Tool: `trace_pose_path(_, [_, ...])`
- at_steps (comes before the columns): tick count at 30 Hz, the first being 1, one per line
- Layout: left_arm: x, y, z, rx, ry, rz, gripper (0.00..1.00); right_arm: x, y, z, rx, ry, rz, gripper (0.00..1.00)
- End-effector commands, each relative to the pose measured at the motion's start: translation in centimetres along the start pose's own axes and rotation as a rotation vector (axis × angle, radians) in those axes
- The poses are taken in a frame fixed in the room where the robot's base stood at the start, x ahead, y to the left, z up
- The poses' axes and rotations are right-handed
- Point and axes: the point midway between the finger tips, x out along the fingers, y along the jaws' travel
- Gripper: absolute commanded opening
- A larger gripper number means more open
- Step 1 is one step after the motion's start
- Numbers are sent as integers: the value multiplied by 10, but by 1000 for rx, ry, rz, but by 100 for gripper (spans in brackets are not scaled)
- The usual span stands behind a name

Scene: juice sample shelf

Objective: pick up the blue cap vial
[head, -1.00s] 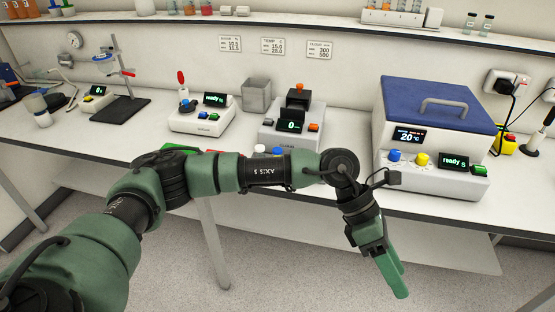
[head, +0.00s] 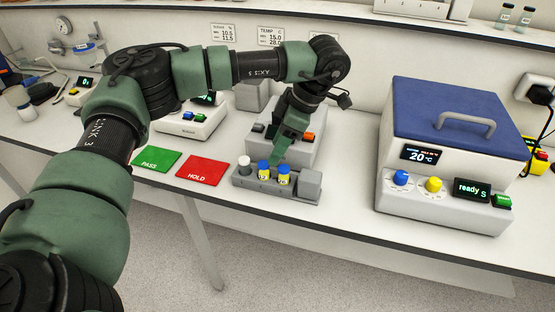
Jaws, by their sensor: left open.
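A small grey rack (head: 258,188) stands near the front edge of the bench. It holds a white-capped vial (head: 244,165) at its left. Two vials with blue tops and yellow bodies stand to the right of that, one in the middle (head: 263,172) and one farther right (head: 284,177). My left gripper (head: 278,160) points down just above and behind these two blue-topped vials. It is open and holds nothing; whether its fingertips touch a vial cannot be told. My right gripper is out of view.
A green PASS mat (head: 157,162) and a red HOLD mat (head: 201,171) lie left of the rack. A grey instrument (head: 306,150) stands right behind it. A blue-lidded bath (head: 445,120) stands to the right, with bare bench between it and the rack.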

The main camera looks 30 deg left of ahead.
Motion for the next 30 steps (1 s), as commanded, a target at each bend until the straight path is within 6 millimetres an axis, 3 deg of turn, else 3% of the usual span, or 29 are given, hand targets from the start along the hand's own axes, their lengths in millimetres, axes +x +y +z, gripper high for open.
trace_pose_path(5, [10, 1, -3, -3, 7, -1, 52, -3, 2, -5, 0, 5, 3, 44])
trace_pose_path(14, [45, 1, -7, -3, 6, -2, 52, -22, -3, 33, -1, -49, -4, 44])
trace_pose_path(21, [76, 1, -6, -2, 5, 0, 52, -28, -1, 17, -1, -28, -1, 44])
trace_pose_path(28, [78, 1, -6, -3, 4, 0, 52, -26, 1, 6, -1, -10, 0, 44])
trace_pose_path(29, [78, 1, -6, -2, 3, 0, 50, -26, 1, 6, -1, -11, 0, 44])
trace_pose_path(30, [78, 1, -6, -2, 4, 0, 38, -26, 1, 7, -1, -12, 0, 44])
